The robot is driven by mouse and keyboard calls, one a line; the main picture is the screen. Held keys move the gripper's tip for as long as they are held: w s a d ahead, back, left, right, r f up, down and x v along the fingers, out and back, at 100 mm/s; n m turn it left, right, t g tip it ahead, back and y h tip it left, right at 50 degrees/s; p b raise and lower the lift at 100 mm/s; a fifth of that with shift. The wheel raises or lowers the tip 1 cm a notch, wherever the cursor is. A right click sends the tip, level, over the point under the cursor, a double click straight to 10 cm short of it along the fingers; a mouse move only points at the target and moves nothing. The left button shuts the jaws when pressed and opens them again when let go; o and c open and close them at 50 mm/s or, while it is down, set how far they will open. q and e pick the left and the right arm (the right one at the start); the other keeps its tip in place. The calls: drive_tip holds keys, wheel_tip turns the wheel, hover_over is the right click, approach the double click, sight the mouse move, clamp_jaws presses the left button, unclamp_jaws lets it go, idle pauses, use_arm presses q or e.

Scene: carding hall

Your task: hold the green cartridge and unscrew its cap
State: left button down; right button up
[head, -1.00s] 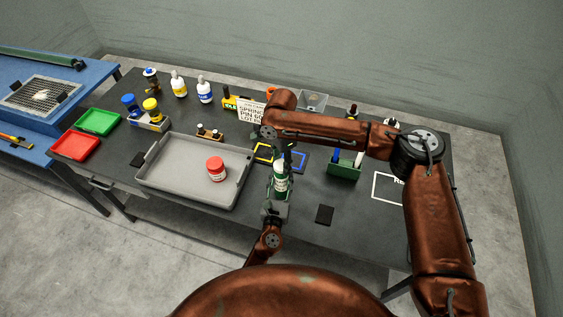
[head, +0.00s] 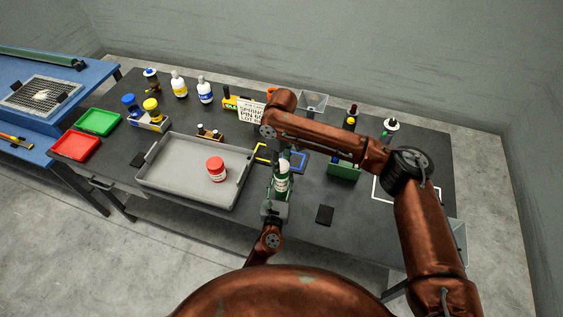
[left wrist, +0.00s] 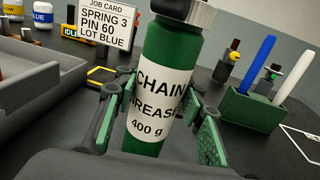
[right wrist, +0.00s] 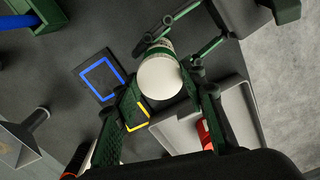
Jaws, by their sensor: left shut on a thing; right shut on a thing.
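The green cartridge (head: 281,188), with a white label reading CHAIN GREASE 400 g, stands about upright near the front of the bench. It fills the middle of the left wrist view (left wrist: 163,95). My left gripper (head: 275,207) is shut on its lower body, one finger on each side. Its pale cap (right wrist: 160,78) shows as a round top in the right wrist view; its edge shows at the top of the left wrist view (left wrist: 185,9). My right gripper (right wrist: 165,88) is shut on the cap from above. In the head view my right arm partly hides the cap.
A green pen holder (head: 343,173) stands right, under my right forearm. A job card (head: 251,111) and bottles stand behind. A black pad (head: 325,215) lies front right.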

drive_tip(key=n, duration=1.6)
drive_tip(key=shift+r, duration=0.1)
drive_tip(key=n, duration=1.4)
drive_tip(key=shift+r, duration=0.25)
